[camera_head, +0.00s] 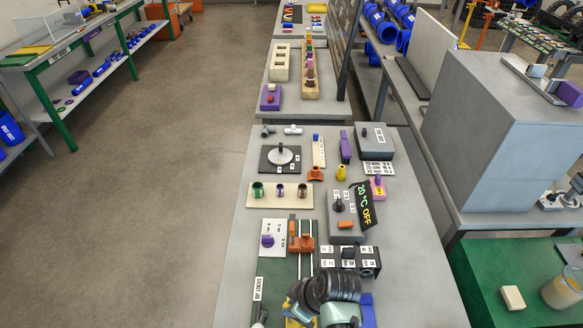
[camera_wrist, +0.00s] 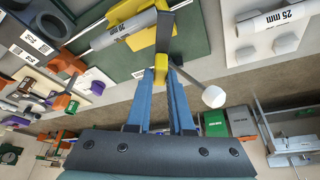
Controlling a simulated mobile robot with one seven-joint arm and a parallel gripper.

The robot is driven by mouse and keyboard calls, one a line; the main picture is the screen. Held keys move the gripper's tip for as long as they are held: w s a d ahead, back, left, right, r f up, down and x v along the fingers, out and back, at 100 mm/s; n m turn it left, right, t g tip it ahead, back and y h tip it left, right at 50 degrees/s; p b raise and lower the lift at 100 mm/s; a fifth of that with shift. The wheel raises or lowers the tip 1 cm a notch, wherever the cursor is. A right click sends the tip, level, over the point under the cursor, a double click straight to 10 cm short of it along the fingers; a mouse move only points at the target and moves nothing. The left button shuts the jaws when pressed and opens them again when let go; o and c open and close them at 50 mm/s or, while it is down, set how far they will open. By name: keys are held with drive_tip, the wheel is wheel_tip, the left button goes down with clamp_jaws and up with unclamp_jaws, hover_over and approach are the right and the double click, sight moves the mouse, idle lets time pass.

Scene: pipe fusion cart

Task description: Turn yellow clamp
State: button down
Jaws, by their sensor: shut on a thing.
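In the wrist view, the yellow clamp (camera_wrist: 143,30) sits around a grey pipe (camera_wrist: 108,36) labelled 20 mm, on a dark green board. A dark bar crosses the clamp, and a smaller yellow piece shows beside it. My gripper (camera_wrist: 161,76) has two blue fingers, shut on that yellow piece at the clamp's near side. In the head view, my dark wrist hides most of this spot; only a little yellow (camera_head: 293,322) shows at the bottom edge.
A grey lever with a white knob (camera_wrist: 213,97) extends just right of my fingertips. In the head view, an orange carriage (camera_head: 301,243) on rails, a black labelled block (camera_head: 349,260) and a grey control box (camera_head: 345,216) stand close beyond my arm. The bench's right strip is clear.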

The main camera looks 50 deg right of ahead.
drive_tip(key=n+y+b, duration=0.1)
drive_tip(key=n, duration=0.2)
drive_tip(key=n+g+y+b, duration=0.1)
drive_tip(key=n, duration=0.1)
drive_tip(key=shift+w+d+n, duration=0.15)
drive_tip(key=shift+n, duration=0.55)
drive_tip(key=c, duration=0.8)
unclamp_jaws()
drive_tip(key=p+v, duration=0.3)
drive_tip(key=v, duration=1)
drive_tip(key=shift+w, duration=0.1)
